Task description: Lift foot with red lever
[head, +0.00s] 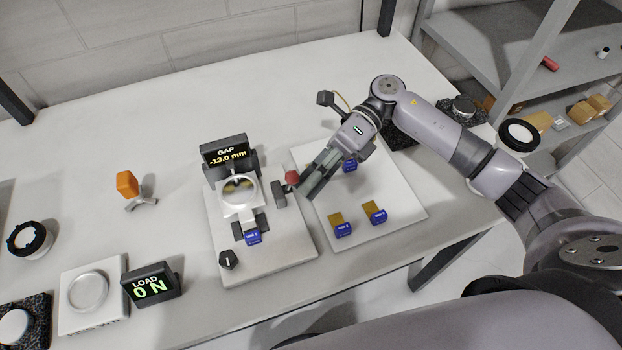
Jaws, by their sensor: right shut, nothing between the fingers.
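The mirror fixture (262,262) stands on the table in the head view, on a pale base plate. Its display (224,153) reads GAP -13.0 mm. A round part (239,188) sits in the white mount below it, with a blue-labelled block (252,237) in front. The red lever knob (292,176) is on the fixture's right side. My right gripper (308,188) is shut and empty, its fingertips right beside the red knob; I cannot tell whether they touch it. The foot cannot be made out clearly. My left gripper is not in view.
A white plate (400,215) right of the fixture holds several gold blocks with blue labels. A load display (150,285) reads 0 N beside a white scale (66,318). An orange-topped part (127,184) stands at left. The back left of the table is clear.

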